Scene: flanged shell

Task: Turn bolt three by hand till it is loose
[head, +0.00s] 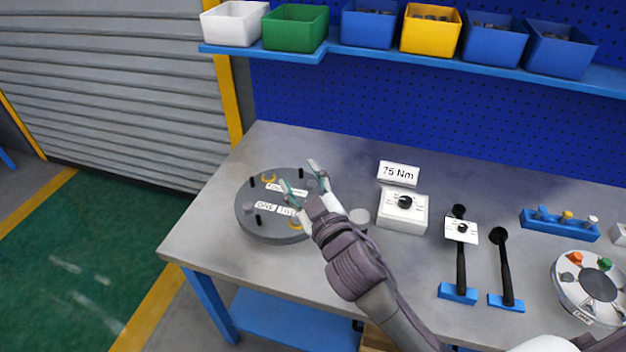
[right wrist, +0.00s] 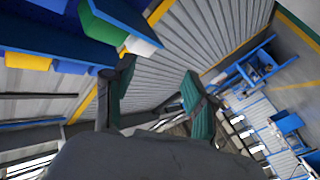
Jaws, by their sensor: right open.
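The round grey flanged shell (head: 250,222) lies on the left part of the bench. It carries black upright studs, yellow ring-like parts and white labels. One label (head: 266,206) seems to read ONE; the others are too small or partly covered, so I cannot tell which bolt is three. My right gripper (head: 299,177) is open over the shell's right half, its fingers apart with nothing seen between them. It hides part of the shell. In the right wrist view, the open fingers (right wrist: 153,100) show with no bolt between them. My left gripper is out of view.
A white box with a black knob (head: 403,211) and a 75 Nm sign (head: 398,173) stand right of the shell. Two black-handled tools (head: 461,262) (head: 505,270), a blue rack (head: 560,225) and a round tray (head: 570,290) lie further right. Bins line the shelf (head: 400,58).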

